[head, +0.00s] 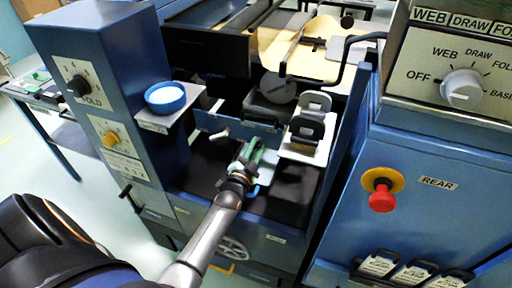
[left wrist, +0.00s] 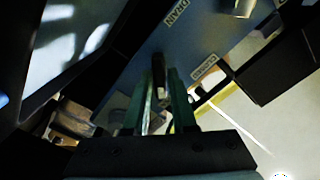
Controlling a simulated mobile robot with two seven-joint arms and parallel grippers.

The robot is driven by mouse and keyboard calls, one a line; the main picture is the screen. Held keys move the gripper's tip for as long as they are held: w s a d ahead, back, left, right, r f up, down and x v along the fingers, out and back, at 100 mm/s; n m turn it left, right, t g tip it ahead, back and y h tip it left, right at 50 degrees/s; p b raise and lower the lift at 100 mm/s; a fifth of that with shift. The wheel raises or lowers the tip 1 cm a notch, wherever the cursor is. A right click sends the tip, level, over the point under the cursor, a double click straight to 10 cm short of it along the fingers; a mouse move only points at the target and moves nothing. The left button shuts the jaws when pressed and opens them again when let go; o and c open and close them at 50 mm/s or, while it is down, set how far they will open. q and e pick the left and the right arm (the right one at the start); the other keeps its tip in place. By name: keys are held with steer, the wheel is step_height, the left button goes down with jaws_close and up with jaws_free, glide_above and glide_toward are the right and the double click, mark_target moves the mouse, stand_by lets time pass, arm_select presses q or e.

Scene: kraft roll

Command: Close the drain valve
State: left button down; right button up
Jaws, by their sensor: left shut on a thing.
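In the left wrist view, a dark lever (left wrist: 159,76) with a pale end stands between the two green fingers of my left gripper (left wrist: 160,95), which is shut on it. It sits on a blue panel with a DRAIN label (left wrist: 178,12) above and a CLOSED label (left wrist: 205,67) to the right of the lever. Whether the lever lines up with CLOSED I cannot tell. In the head view, my left gripper (head: 250,153) reaches into the machine's dark bay; the lever cannot be made out there. My right gripper is not in view.
A blue bowl (head: 166,97) stands on a small shelf at the left cabinet. A black-handled bracket (head: 308,128) stands right of my gripper. A red button (head: 381,196) and a selector knob (head: 462,88) are on the right cabinet. Open floor shows at far left.

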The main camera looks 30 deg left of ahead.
arm_select(q)
steer(key=n+p, duration=0.1)
steer(key=n, duration=0.3)
steer(key=shift+r, duration=0.1)
steer(key=n, duration=0.4)
steer(key=shift+a+n+p, duration=0.1)
steer(key=shift+n+p, duration=0.2)
steer(key=n, duration=0.4)
steer(key=shift+a+n, duration=0.1)
steer(key=shift+n, duration=2.6)
steer(key=c, duration=0.8)
jaws_free()
